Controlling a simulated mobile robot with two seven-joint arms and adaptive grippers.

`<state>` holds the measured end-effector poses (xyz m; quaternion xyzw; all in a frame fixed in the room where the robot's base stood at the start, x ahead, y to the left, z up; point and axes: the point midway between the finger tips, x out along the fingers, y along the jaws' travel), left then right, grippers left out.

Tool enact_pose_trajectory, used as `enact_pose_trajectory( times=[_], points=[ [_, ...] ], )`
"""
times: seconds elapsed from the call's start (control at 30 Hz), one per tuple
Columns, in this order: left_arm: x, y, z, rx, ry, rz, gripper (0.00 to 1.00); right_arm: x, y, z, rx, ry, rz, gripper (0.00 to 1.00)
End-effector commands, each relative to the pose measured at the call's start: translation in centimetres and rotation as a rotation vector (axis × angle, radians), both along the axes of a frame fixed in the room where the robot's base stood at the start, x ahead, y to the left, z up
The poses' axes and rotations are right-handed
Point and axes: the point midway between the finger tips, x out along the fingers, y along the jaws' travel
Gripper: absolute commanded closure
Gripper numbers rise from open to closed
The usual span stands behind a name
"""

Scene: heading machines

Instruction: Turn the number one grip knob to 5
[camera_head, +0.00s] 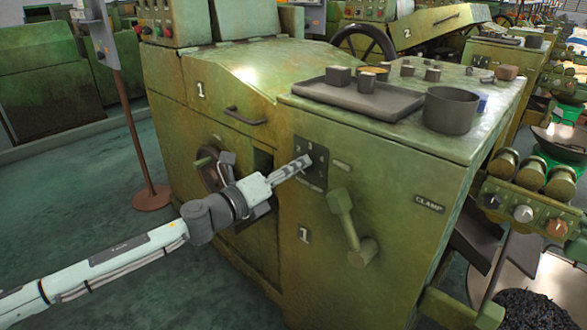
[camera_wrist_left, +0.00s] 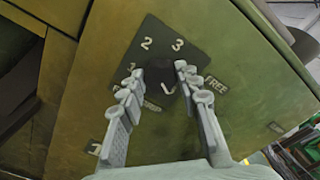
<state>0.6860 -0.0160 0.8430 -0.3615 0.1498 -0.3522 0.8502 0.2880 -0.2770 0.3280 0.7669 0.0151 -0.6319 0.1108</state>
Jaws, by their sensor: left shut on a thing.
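The number one machine (camera_head: 305,236) carries a dark dial plate (camera_head: 320,165) on its front panel. In the left wrist view the plate (camera_wrist_left: 150,38) shows the numbers 2 and 3 along its upper part. The black knob (camera_wrist_left: 167,82) sits on this plate between my left gripper's fingertips. A small white mark shows on or just below the knob; I cannot tell what setting it points to. My left gripper (camera_head: 304,161) reaches the plate from the left and is shut on the knob. The fingers hide parts of the plate and one label.
A green lever handle (camera_head: 344,212) hangs just right of and below the plate. A handwheel (camera_head: 212,172) is close to my left forearm. A tray (camera_head: 340,98) and a dark pot (camera_head: 450,110) stand on the machine top. A sign post (camera_head: 128,120) stands at the left.

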Motion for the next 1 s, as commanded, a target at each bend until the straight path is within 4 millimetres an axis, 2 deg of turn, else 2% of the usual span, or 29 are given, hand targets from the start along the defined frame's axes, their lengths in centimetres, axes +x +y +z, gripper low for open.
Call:
enact_pose_trajectory(
  times=[0.57,0.6,0.7,0.77,1.0],
  points=[
    [0.00,0.02,-0.06,0.027,-0.026,0.001,0.96,0.02,0.00,0.02,0.000,0.000,0.000,0.60],
    [0.00,0.02,-0.06,0.027,-0.026,0.001,0.66,0.03,0.00,0.03,0.000,0.000,0.000,0.60],
    [-0.01,0.02,-0.05,0.027,-0.026,0.001,0.53,0.03,0.00,0.03,0.000,0.000,0.000,0.60],
    [-0.01,0.01,-0.04,0.026,-0.025,0.001,0.46,0.02,0.00,0.04,0.000,0.000,0.000,0.60],
    [-0.01,0.01,-0.01,0.024,-0.024,0.000,0.46,-0.02,-0.01,0.05,0.000,0.000,0.000,0.60]
  ],
)
